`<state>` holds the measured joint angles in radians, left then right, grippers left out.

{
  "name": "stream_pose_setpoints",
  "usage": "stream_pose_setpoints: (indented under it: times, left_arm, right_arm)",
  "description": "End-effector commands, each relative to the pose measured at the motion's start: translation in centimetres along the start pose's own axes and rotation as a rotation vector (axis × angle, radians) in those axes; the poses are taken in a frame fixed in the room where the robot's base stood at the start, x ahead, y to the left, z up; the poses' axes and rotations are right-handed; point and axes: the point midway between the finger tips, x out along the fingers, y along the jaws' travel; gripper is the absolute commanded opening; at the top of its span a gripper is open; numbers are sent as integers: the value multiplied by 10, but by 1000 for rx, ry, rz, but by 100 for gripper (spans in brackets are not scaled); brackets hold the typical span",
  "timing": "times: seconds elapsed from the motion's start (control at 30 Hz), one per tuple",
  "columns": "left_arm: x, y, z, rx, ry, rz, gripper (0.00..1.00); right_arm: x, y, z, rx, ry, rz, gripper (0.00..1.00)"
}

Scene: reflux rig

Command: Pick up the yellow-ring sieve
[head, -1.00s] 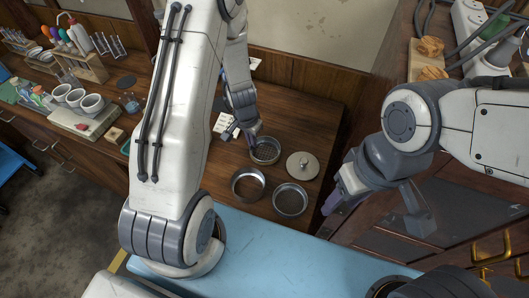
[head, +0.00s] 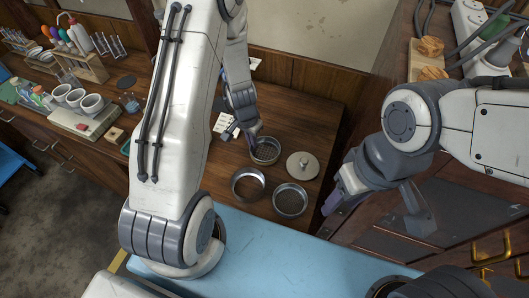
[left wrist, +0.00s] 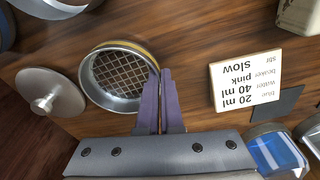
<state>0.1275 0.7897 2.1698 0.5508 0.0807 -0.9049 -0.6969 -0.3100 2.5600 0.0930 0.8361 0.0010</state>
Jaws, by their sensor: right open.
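The yellow-ring sieve (head: 265,151) is a round metal sieve with a wire mesh and a yellow band at its rim. It stands on the brown wooden table and also shows in the left wrist view (left wrist: 118,75). My left gripper (head: 254,143) is at its rim. In the left wrist view its purple fingers (left wrist: 161,72) are close together, one on each side of the sieve wall, shut on it. My right gripper (head: 333,203) is open and empty, beyond the table's right edge and away from the sieve.
Two more round pans, one (head: 248,198) nearer left and one (head: 290,212) nearer right, stand in front of the sieve. A lid with a knob (head: 302,165) lies to its right. A lettered card (left wrist: 247,80) and a blue-liquid beaker (left wrist: 275,155) are close by.

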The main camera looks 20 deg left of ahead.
Motion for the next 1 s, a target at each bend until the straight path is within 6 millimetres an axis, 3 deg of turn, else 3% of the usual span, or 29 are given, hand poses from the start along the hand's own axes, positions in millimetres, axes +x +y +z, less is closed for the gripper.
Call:
stream_pose_setpoints:
  times: [0.43, 0.57, 0.7, 0.8, 1.0]
  left_arm:
    - [-7, 0, -1, 2, 1, 0, 0]
    - [-22, 0, -3, 1, 3, -1, 0]
    - [-50, 0, -7, 2, 3, -1, 0]
    - [-58, 25, -5, 9, 1, 1, 0]
    - [-88, 71, -2, 11, 1, 0, 0]
  right_arm:
    - [-5, 0, 0, 0, 0, 0, 50]
    - [-16, -1, -1, 1, 0, 0, 50]
    - [-32, -2, -2, 1, 0, 0, 50]
    - [-30, -2, -2, 2, 0, 0, 50]
    - [-47, -3, -2, 2, 0, 0, 50]
